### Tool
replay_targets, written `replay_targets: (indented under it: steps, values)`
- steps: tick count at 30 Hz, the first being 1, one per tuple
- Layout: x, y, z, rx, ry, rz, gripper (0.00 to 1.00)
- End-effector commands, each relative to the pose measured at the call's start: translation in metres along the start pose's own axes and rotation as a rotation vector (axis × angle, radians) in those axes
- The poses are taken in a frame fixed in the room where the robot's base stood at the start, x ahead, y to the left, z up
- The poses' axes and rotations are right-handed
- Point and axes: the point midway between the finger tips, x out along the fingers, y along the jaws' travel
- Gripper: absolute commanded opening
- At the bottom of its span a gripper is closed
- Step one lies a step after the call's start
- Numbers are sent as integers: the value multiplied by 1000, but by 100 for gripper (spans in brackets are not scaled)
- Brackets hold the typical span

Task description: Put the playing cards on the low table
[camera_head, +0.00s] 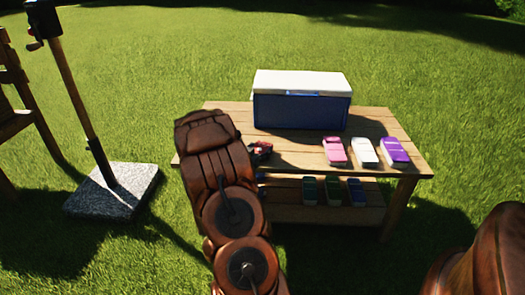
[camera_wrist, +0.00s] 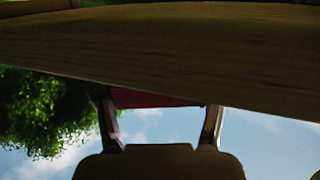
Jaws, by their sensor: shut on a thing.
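My gripper (camera_wrist: 160,124) is shut on a flat dark red thing (camera_wrist: 152,98), seen edge-on between the two fingers in the wrist view. It may be the playing cards, but no markings show. In the head view my arm covers most of the gripper, and a small dark red and black patch (camera_head: 261,150) shows just right of the arm at the table's left side. The low wooden table (camera_head: 290,150) has a slatted top and a lower shelf (camera_head: 325,214). In the wrist view a wooden board (camera_wrist: 150,45) crosses close above the held thing; I cannot tell whether they touch.
A blue cooler with a white lid (camera_head: 301,100) stands at the tabletop's back. Pink (camera_head: 335,152), white (camera_head: 364,153) and purple (camera_head: 394,153) packs lie at the right. Two green packs (camera_head: 310,191) and a blue pack (camera_head: 356,192) are on the shelf. A pole base (camera_head: 113,190) stands left.

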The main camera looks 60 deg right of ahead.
Motion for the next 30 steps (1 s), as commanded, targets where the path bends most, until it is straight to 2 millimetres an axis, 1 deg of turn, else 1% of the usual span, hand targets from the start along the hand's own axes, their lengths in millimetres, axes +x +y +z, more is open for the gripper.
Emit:
replay_targets:
  steps: [1, 5, 6, 7, 9, 17, 21, 22, 28, 30]
  values:
    - [8, 2, 0, 2, 3, 3, 31]
    - [27, 1, -4, 3, 6, 2, 31]
    - [30, 0, 0, 1, 3, 0, 31]
    - [30, 0, 8, -1, 1, 0, 31]
    - [30, 0, 13, -1, 0, -1, 31]
    - [29, 0, 10, 1, 2, 0, 31]
    - [30, 0, 13, 1, 2, 0, 31]
    - [30, 0, 13, 1, 2, 0, 71]
    - [30, 0, 13, 1, 2, 0, 92]
    - [30, 0, 13, 1, 2, 0, 94]
